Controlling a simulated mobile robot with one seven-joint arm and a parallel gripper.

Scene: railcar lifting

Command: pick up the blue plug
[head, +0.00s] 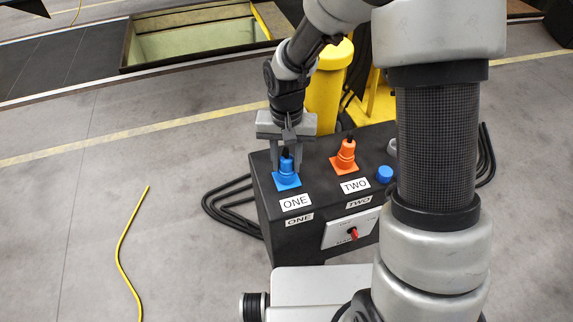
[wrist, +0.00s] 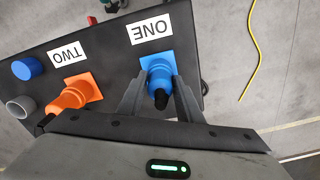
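The blue plug (head: 286,165) stands upright in the blue square socket (head: 287,181) beside the label ONE on the black box. It also shows in the wrist view (wrist: 160,80), with its dark cable end toward my gripper. My gripper (head: 287,160) points down over it, one finger on each side. In the wrist view the fingers (wrist: 161,76) stand apart with the plug between them. They look open, close to the plug's sides; contact cannot be made out.
An orange plug (head: 345,155) stands by label TWO on the black box (head: 314,172), right of the blue plug. A blue cap (head: 384,174) and a grey round port (wrist: 20,107) are farther along. A yellow post (head: 327,95) stands behind. A yellow cable (head: 121,255) lies on open floor.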

